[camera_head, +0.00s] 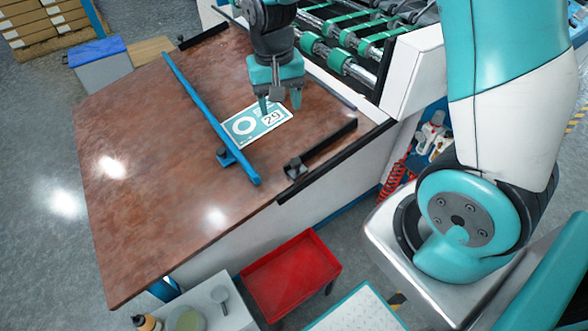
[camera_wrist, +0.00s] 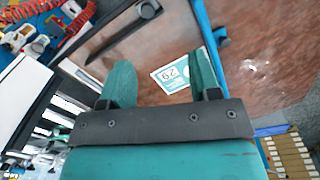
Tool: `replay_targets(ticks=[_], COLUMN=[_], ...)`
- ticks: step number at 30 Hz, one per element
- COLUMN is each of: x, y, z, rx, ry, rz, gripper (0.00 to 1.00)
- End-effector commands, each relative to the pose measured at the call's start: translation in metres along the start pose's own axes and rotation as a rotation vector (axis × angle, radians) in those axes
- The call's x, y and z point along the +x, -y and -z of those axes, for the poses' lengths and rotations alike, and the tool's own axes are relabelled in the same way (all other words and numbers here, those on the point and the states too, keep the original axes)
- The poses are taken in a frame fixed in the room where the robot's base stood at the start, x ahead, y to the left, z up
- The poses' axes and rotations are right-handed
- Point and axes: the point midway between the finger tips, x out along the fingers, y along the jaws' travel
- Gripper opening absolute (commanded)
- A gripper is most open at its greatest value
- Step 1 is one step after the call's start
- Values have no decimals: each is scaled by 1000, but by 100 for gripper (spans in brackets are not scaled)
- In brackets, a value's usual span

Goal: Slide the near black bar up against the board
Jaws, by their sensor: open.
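The near black bar (camera_head: 322,158) lies along the right edge of the brown table, with a small block at its lower end. It also shows in the wrist view (camera_wrist: 122,38). The board (camera_head: 246,131) is a flat white and teal panel marked 29, and it also shows in the wrist view (camera_wrist: 169,78). A strip of brown surface separates the bar from the board. My gripper (camera_head: 282,104) is open and empty, with its teal fingers over the board's upper end. In the wrist view my gripper (camera_wrist: 161,78) partly hides the board.
A long blue bar (camera_head: 205,108) crosses the table along the board's left side. A far black bar (camera_head: 203,36) lies at the table's back edge. A machine with teal and silver rollers (camera_head: 345,62) stands behind. The table's left part is clear. A red tray (camera_head: 291,275) sits below.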

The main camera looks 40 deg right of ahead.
Motion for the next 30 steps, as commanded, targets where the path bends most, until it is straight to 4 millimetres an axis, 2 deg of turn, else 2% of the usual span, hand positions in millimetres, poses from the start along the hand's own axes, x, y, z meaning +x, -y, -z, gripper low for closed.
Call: replay_targets(ticks=[1, 6, 11, 24, 30], x=[21, 44, 66, 165, 197], y=[-6, -18, -21, -29, -31], z=[10, 26, 26, 24, 25], rx=[50, 137, 141, 139, 138], ry=[4, 1, 3, 5, 1], rz=[-28, -75, -79, -78, -76], gripper=[57, 57, 57, 57, 57])
